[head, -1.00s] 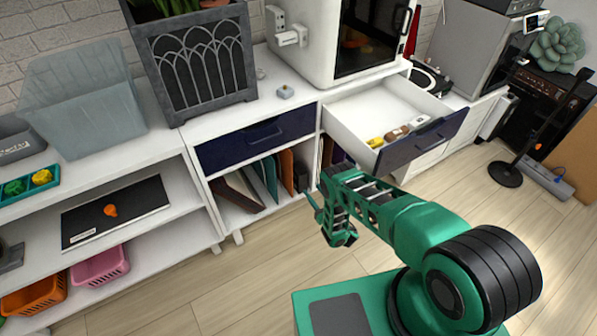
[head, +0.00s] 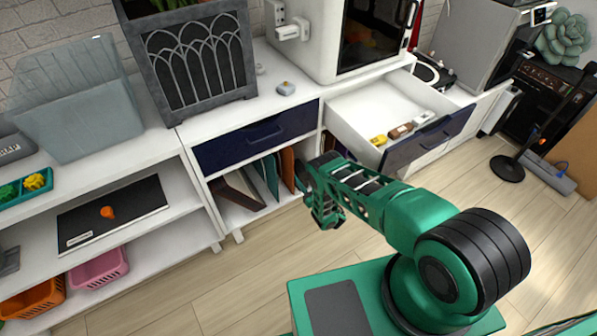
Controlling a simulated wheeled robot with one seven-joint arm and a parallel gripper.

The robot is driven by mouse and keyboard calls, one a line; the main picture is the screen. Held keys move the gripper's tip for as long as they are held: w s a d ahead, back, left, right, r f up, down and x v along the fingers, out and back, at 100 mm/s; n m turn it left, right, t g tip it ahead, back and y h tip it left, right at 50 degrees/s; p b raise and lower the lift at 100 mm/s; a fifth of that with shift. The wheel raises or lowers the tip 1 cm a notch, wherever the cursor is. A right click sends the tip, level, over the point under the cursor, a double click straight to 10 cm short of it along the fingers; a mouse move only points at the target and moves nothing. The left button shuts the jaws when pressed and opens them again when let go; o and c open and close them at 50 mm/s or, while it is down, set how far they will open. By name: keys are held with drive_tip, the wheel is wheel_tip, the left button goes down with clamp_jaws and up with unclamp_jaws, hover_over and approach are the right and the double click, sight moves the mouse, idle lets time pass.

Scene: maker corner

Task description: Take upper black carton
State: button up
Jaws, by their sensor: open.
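My gripper (head: 322,212) is in front of the low open compartment under the closed dark blue drawer, with its jaws apart and nothing seen between them. I cannot pick out a black carton with certainty. A dark shape stands at the right end of that compartment, just behind my gripper and mostly hidden by it. Upright folders (head: 271,176) in teal and brown stand to its left. A flat black item (head: 135,198) with a small orange object on it (head: 107,212) lies on the left shelf.
The closed blue drawer (head: 230,147) is above the compartment. An open drawer (head: 355,128) sticks out to the right, holding several small items, close to my arm. Pink (head: 97,270) and orange (head: 33,300) baskets sit low left. The wood floor in front is clear.

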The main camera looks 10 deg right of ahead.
drive_tip(key=shift+d, duration=0.4)
drive_tip(key=c, duration=0.8)
drive_tip(key=shift+o, duration=0.2)
